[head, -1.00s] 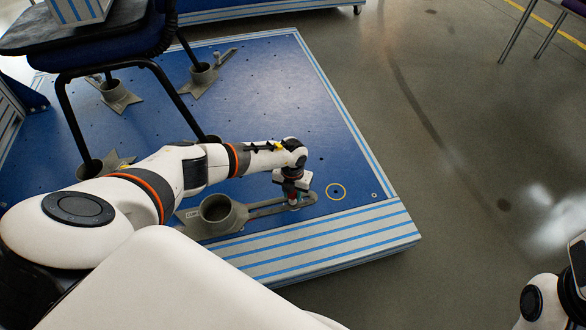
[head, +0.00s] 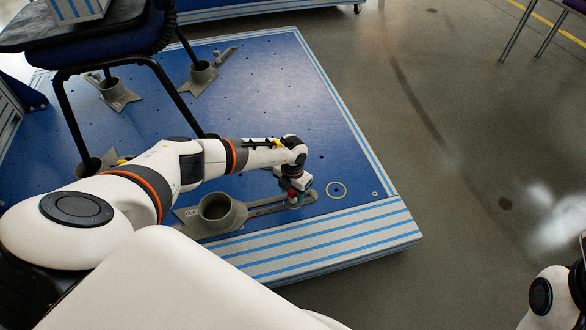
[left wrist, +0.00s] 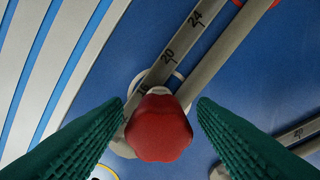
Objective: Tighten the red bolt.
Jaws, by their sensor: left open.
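The red bolt (left wrist: 160,128) shows large in the left wrist view, its head between the two green fingers of my left gripper (left wrist: 160,120). There is a gap on both sides of it, so the gripper is open around the bolt head and not pressing on it. In the head view the left gripper (head: 294,196) points down at the end of the grey slotted clamp arm (head: 262,208), and it mostly hides the bolt. My right gripper is out of the head view; only part of my right arm shows at the lower right edge.
The clamp's round grey cup (head: 216,209) stands left of the gripper on the blue platform (head: 290,110). A black-legged chair (head: 120,62) stands at the upper left. The floor right of the platform is clear.

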